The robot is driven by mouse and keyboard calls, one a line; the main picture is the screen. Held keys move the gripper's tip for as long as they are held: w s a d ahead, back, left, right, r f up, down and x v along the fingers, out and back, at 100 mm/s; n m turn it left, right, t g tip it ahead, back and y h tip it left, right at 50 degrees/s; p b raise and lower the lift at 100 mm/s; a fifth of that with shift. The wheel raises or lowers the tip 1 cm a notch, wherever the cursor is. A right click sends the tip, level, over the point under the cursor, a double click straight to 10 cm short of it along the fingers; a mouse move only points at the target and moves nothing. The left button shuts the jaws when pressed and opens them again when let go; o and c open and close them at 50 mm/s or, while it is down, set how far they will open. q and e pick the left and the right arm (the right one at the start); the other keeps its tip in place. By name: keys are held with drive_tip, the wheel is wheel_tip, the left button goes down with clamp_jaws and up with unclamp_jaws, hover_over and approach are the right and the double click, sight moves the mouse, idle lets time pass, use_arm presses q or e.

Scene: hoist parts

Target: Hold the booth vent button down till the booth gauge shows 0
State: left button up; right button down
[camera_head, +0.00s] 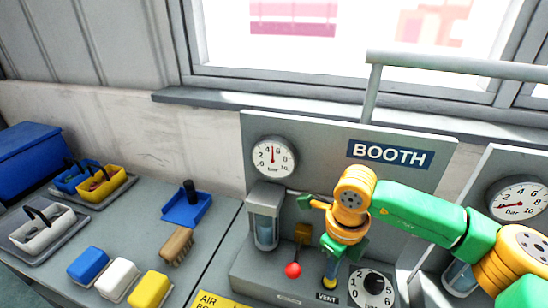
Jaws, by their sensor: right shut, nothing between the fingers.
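The booth gauge (273,157) is a round white dial at the upper left of the grey panel marked BOOTH. Its red needle points almost straight up, near mid-scale and away from 0. The VENT label (327,297) is at the front of the panel's base. My right gripper (330,279) is shut and empty, pointing down just behind this label. The vent button is mostly hidden at its tips, so I cannot tell whether it is touched or pressed. My left gripper is not in view.
A lever with a red knob (293,270) stands left of my right gripper, and a black dial (372,288) is close on its right. A second gauge (518,199) is at right.

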drive_tip(key=shift+f, duration=0.15)
drive_tip(key=shift+f+b, duration=1)
drive_tip(key=shift+b, duration=0.1)
drive_tip(key=shift+r, duration=0.1)
idle(1.3)
wheel_tip(320, 180, up, 7)
drive_tip(key=p, duration=0.5)
drive_tip(key=shift+r, duration=0.1)
drive_tip(key=s+a+r+b, duration=0.1)
drive_tip(key=s+a+r, duration=0.1)
drive_tip(key=s, duration=0.7)
drive_tip(key=shift+s+a+r, duration=0.35)
drive_tip(key=shift+a+r, duration=0.05)
